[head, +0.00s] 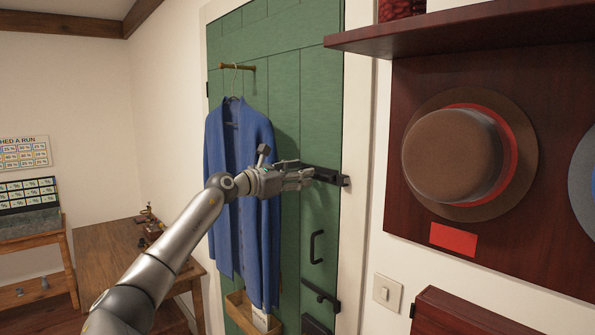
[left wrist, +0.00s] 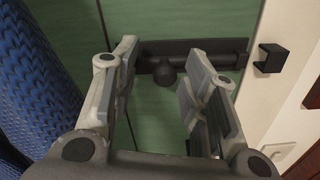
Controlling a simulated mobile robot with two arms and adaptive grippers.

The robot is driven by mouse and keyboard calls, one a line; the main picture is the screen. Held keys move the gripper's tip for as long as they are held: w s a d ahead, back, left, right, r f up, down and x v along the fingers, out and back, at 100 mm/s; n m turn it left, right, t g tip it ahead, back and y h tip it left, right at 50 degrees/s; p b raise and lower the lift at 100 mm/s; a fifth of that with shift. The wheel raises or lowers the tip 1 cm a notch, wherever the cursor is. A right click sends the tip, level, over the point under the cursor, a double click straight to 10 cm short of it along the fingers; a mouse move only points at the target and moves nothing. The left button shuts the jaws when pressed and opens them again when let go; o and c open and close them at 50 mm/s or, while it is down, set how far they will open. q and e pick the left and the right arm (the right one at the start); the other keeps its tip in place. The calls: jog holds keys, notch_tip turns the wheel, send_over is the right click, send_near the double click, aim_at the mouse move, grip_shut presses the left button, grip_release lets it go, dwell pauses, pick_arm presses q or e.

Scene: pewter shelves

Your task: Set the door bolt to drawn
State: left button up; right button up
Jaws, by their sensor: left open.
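The black door bolt (head: 325,174) is mounted across the right edge of the green door (head: 310,110). In the left wrist view its bar (left wrist: 215,50) lies level, with a round knob (left wrist: 166,75) below it towards the left. The black keeper (left wrist: 270,58) sits on the pale door frame; a gap shows between it and the bar's right end. My left gripper (head: 306,178) is at the bolt, partly hiding it in the head view. In the left wrist view the gripper (left wrist: 155,68) is open, its fingers apart either side of the knob. My right gripper is not in view.
A blue cardigan (head: 240,190) hangs on the door close to my left arm. Below the bolt are a black pull handle (head: 313,247) and a lower black latch (head: 320,296). A dark red shelf (head: 450,32) and a brown hat (head: 450,155) are at the right.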

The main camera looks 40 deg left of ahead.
pick_arm(q)
jog(key=shift+r, duration=0.15)
jog(key=shift+r, duration=4.85)
jog(key=shift+a, duration=0.1)
